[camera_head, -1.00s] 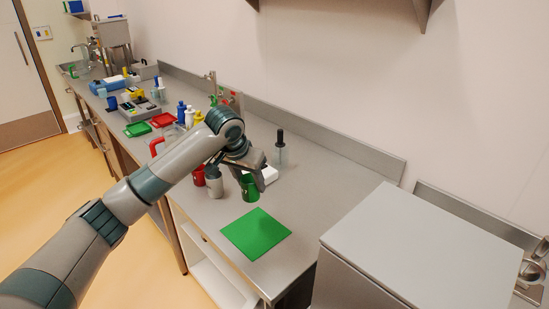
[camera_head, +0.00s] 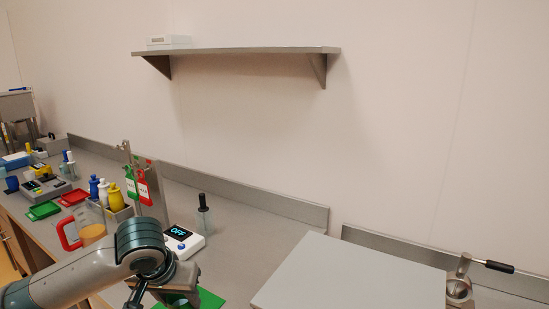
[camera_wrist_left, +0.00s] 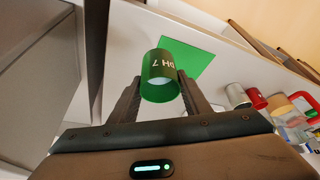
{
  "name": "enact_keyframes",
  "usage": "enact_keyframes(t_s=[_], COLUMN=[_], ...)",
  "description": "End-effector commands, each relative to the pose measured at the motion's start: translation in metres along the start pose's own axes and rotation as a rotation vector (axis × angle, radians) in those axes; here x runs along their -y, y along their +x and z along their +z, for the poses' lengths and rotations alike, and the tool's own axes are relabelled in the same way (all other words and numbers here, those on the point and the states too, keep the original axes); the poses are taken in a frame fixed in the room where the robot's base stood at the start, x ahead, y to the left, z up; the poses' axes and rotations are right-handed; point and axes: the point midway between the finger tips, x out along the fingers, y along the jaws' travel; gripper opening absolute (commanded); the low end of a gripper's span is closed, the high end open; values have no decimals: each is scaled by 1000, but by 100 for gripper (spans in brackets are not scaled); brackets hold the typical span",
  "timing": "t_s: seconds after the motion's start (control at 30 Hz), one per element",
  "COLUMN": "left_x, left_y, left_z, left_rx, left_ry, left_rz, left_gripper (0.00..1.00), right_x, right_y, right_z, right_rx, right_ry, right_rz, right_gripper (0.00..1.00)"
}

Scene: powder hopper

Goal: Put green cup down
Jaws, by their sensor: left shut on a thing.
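The green cup (camera_wrist_left: 158,82), marked with white lettering, sits between the two fingers of my left gripper (camera_wrist_left: 160,98) in the left wrist view. The gripper is shut on it. The flat green mat (camera_wrist_left: 203,58) shows behind the cup in that view. In the head view my left gripper (camera_head: 165,286) is at the bottom edge, and its wrist hides much of the cup. A corner of the green mat (camera_head: 211,299) shows beside it. I cannot tell whether the cup touches the mat or counter. My right gripper is not in view.
A white scale (camera_head: 185,241) reading OFF and a dark-topped dropper bottle (camera_head: 203,216) stand behind my left wrist. A large grey box (camera_head: 350,275) is to the right.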

Motion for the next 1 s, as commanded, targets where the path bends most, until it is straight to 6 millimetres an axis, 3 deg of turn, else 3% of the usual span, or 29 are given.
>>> enact_keyframes(t_s=[0.1,0.23,1.0], left_x=[-2,-4,-4], left_y=[-3,-6,-6], left_z=[18,28,30], left_rx=[1,2,2], left_ry=[-12,-22,-25], left_rz=[-7,-11,-12], left_gripper=[20,20,20], right_x=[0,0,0], right_y=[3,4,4], right_z=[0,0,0], right_rx=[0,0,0], right_ry=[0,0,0], right_rz=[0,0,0], right_gripper=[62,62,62])
